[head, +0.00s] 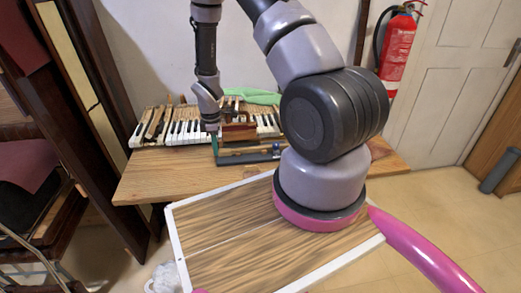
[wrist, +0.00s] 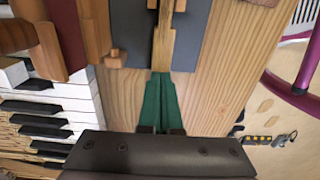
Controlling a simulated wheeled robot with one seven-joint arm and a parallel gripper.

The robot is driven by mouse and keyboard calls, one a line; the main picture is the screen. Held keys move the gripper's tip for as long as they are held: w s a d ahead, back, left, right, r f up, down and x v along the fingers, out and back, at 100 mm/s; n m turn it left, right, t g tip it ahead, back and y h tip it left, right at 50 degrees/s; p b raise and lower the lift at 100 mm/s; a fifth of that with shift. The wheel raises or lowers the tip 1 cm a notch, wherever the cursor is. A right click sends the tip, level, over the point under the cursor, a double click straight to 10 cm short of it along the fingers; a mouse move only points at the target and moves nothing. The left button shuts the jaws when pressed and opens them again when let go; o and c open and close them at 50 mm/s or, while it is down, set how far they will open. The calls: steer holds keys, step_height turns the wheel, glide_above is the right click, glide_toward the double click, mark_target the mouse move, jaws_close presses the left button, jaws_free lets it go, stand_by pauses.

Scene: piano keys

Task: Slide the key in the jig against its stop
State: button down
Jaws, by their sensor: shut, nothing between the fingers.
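My gripper's two green fingers (wrist: 160,78) are shut together with nothing between them. In the head view my gripper (head: 215,148) points down at the left end of the dark grey jig (head: 250,158). In the wrist view the jig (wrist: 192,35) is a grey plate, and a narrow wooden key (wrist: 162,48) lies along it. The fingertips are at the key's near end, in line with it; I cannot tell whether they touch. The key's far end runs out of the wrist view. I cannot make out the stop.
The wooden bench (head: 160,178) carries a row of piano keys (head: 185,132) behind the jig, with a green cloth (head: 255,96) beyond. Reddish-brown wooden blocks (head: 238,132) stand close behind the jig. Bare bench lies in front and to the right.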

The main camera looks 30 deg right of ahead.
steer(key=shift+s+d, duration=0.25)
steer(key=shift+d, duration=0.6)
stand_by(1.2)
steer(key=shift+a, duration=0.1)
steer(key=shift+w+a, duration=0.2)
steer(key=shift+a, duration=0.3)
step_height(320, 180, up, 7)
stand_by(0.7)
steer(key=shift+r, duration=0.1)
stand_by(0.3)
